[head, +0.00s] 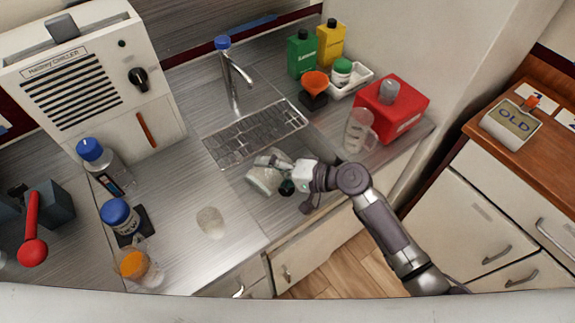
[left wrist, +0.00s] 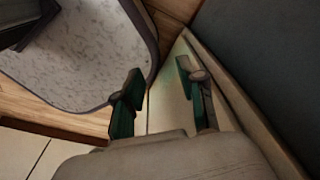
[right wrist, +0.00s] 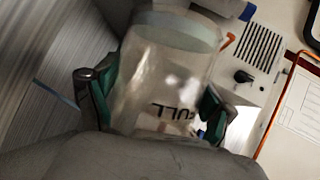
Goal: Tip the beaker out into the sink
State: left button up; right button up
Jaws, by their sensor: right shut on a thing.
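A clear jug (head: 358,130) and red container (head: 392,107) stand right. Blue-capped bottles (head: 103,163) and a chiller (head: 92,80) are left. A wet-looking round patch (head: 210,221) marks the counter.

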jog(key=shift+w+d+r+m+g+y+b, duration=0.2)
jog(key=shift+r+m+y+b, duration=0.1)
jog(key=shift+m, duration=0.15)
jog(key=shift+w+d+r+m+g+y+b, duration=0.15)
jog(key=shift+r+m+y, duration=0.15)
jog(key=shift+m, duration=0.15)
dwell(1.2)
